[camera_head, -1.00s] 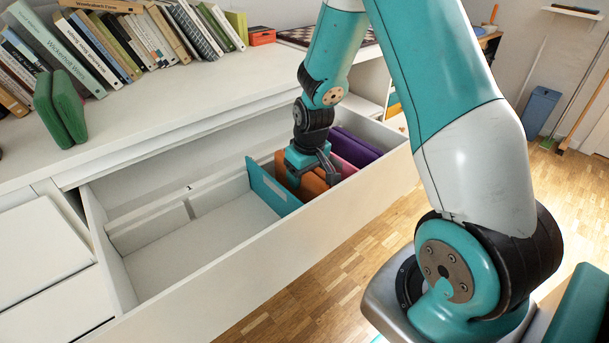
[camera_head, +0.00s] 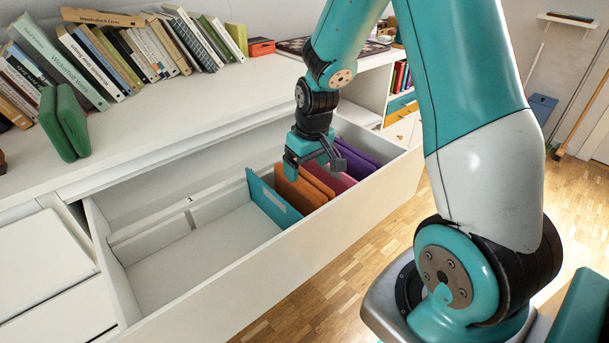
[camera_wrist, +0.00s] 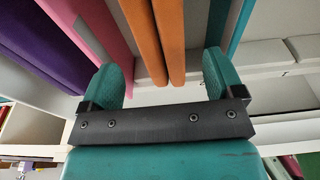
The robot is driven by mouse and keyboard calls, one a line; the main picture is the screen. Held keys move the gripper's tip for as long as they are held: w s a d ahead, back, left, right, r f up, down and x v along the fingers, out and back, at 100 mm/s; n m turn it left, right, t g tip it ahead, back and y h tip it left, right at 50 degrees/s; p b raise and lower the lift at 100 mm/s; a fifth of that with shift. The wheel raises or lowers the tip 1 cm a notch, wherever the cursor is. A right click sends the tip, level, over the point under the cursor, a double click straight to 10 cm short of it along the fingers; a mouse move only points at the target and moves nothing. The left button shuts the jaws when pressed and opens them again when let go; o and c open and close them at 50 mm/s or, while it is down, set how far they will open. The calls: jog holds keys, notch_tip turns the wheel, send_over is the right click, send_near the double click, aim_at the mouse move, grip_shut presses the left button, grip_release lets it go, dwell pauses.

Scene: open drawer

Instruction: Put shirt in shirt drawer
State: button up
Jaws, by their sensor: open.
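The open white drawer (camera_head: 190,290) holds folded cloth pieces standing upright on its right side. Two orange ones (camera_head: 297,190) stand beside a teal divider (camera_head: 268,200), with pink (camera_head: 333,180) and purple (camera_head: 358,158) ones to their right. In the wrist view the orange pieces (camera_wrist: 155,40) end between my gripper's fingers, with pink (camera_wrist: 95,25) and purple (camera_wrist: 35,45) ones to the left. My gripper (camera_head: 312,165) is open and empty just above the orange and pink pieces. It also shows in the wrist view (camera_wrist: 165,85). Which cloth is the shirt I cannot tell.
The left part of the drawer is empty, with a low white partition (camera_head: 150,232) at its back. Books (camera_head: 130,50) and two green folded blocks (camera_head: 65,122) stand on the white top (camera_head: 200,100). Wooden floor (camera_head: 400,235) lies in front.

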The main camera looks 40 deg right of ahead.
jog(key=r, duration=0.5)
jog(key=shift+s+a+p, duration=0.3)
jog(key=shift+s+p, duration=0.1)
jog(key=s+a+r+n+y, duration=0.1)
jog(key=s+a+r, duration=0.25)
jog(key=a, duration=0.25)
jog(key=s+a+r+n+y, duration=0.1)
jog(key=s+a+r+n, duration=0.2)
jog(key=a, duration=0.4)
jog(key=s+a+r+n+g+y, duration=0.1)
jog(key=s+a+r, duration=0.2)
jog(key=s, duration=0.4)
jog(key=s+a+r+n+y, duration=0.1)
jog(key=s+a+r, duration=0.2)
jog(key=s+a, duration=0.3)
jog(key=shift+s+n+g, duration=0.4)
jog(key=shift+s, duration=0.05)
